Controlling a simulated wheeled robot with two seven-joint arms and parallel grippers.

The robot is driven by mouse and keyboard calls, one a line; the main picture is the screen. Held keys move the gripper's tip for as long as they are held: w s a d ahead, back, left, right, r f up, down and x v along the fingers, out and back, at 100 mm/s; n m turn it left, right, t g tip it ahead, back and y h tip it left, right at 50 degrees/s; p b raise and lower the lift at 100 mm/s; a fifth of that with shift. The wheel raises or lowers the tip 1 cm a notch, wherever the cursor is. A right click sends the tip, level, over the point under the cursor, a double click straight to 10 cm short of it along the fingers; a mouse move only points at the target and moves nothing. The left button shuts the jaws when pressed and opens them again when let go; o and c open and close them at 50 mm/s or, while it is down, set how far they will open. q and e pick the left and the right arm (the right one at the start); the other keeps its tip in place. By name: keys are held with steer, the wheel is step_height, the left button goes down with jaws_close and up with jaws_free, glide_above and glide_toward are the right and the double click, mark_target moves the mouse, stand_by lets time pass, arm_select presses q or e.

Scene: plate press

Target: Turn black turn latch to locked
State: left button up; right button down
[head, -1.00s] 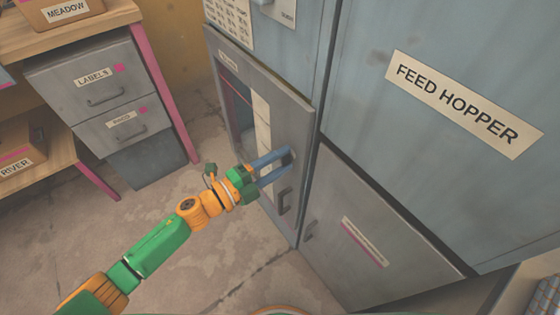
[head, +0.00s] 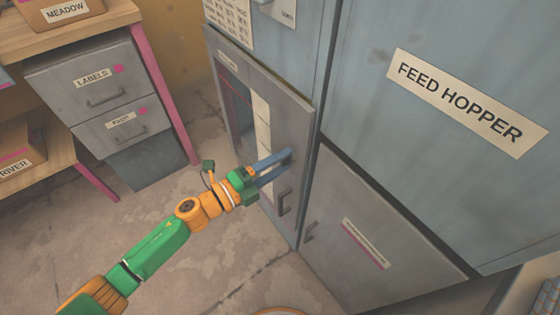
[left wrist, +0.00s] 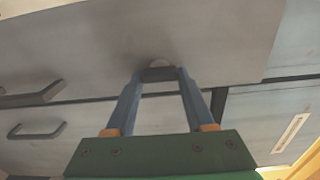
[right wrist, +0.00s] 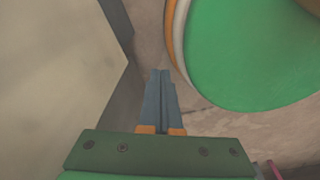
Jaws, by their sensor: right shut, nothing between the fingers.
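The black turn latch (left wrist: 160,72) is a small dark knob on the grey cabinet door (head: 290,115). In the left wrist view it sits between my left fingertips, which appear to touch it on both sides. In the head view my left gripper (head: 290,157) reaches the door above its dark handle (head: 283,203) and mostly hides the latch. The latch's turn angle cannot be read. My right gripper (right wrist: 164,75) is shut and empty, away from the latch; it shows only in its own wrist view.
A blue-grey feed hopper panel (head: 430,60) and a lower grey door (head: 370,235) adjoin the latched door on the right. A drawer cabinet (head: 95,85) and wooden shelving (head: 40,165) stand at left. Concrete floor (head: 225,265) between them is clear.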

arm_select(q)
steer(key=o, duration=0.4)
steer(key=shift+c, duration=0.2)
arm_select(e)
steer(key=shift+a, duration=0.25)
steer(key=shift+a, duration=0.1)
arm_select(q)
steer(key=v, duration=0.7)
arm_select(e)
steer(key=shift+d, duration=0.45)
steer(key=shift+a+f, duration=0.1)
steer(key=shift+a, duration=0.05)
